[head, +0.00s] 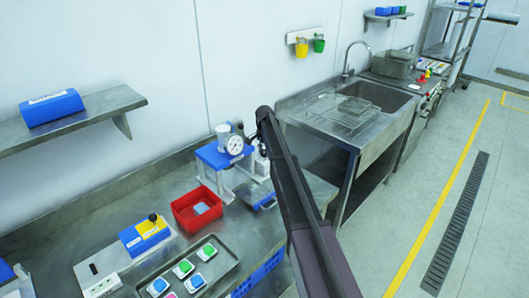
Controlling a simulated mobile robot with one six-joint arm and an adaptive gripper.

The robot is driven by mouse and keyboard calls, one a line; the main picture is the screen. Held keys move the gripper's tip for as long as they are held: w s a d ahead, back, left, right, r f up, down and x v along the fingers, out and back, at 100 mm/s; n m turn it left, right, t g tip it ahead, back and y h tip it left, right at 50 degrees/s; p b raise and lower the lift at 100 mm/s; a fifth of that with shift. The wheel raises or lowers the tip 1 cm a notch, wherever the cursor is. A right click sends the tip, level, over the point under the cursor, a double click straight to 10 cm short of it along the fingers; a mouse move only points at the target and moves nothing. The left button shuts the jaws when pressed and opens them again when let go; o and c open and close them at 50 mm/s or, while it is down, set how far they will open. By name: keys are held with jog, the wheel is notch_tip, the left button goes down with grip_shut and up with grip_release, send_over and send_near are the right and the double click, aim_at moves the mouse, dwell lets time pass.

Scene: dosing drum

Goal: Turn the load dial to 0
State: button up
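A blue and white press-like device (214,156) stands on the steel bench against the wall. A round white dial face (235,145) sits on its front. I cannot tell whether this is the load dial, and its reading is too small to make out. My dark arm reaches up from the lower right, and its far end is just right of the device. My gripper (262,149) is mostly hidden at the arm's end beside the device. Its fingers, and whether it touches anything, cannot be made out.
A red bin (197,208) stands in front of the device. A tray (204,276) of several coloured blocks, a yellow and blue unit with a black knob (147,236) and a white box (98,272) are nearer. A sink (376,97) stands right; the floor beyond is clear.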

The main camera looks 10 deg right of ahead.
jog(key=shift+n, duration=0.4)
jog(key=n, duration=1.9)
jog(key=shift+n, duration=0.3)
jog(key=n, duration=0.6)
jog(key=shift+n, duration=0.3)
